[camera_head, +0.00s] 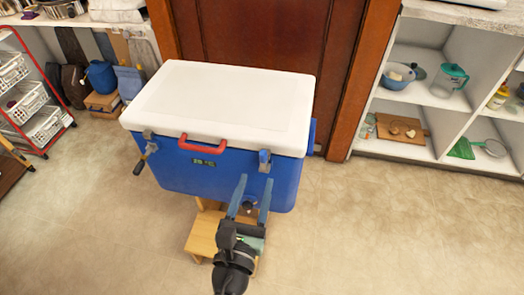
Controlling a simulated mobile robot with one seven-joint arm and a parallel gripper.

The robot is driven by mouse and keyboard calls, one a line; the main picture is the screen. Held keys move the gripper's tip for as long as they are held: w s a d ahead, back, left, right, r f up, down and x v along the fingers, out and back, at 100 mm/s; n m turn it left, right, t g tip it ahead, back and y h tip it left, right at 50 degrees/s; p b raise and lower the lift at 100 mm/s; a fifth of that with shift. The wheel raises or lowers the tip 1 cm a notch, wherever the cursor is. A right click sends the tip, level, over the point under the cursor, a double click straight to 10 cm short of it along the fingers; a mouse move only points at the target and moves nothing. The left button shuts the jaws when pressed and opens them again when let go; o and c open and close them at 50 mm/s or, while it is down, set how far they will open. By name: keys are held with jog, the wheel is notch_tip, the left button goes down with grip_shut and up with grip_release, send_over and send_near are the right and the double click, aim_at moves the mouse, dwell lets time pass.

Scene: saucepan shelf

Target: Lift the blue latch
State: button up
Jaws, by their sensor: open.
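A blue cooler (185,172) with a white lid (225,100) stands in the middle of the view, its lid closed. I cannot tell whether a fingertip touches the latch.
A wooden stool (202,236) is under the cooler. White shelves (440,122) stand at right, a basket rack (36,110) at left. The front floor is clear.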

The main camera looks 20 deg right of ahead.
aim_at(262, 159)
jog(key=x, duration=0.8)
jog(key=shift+w+d+b, duration=0.25)
jog(key=shift+b, duration=0.1)
grip_shut()
dwell(0.9)
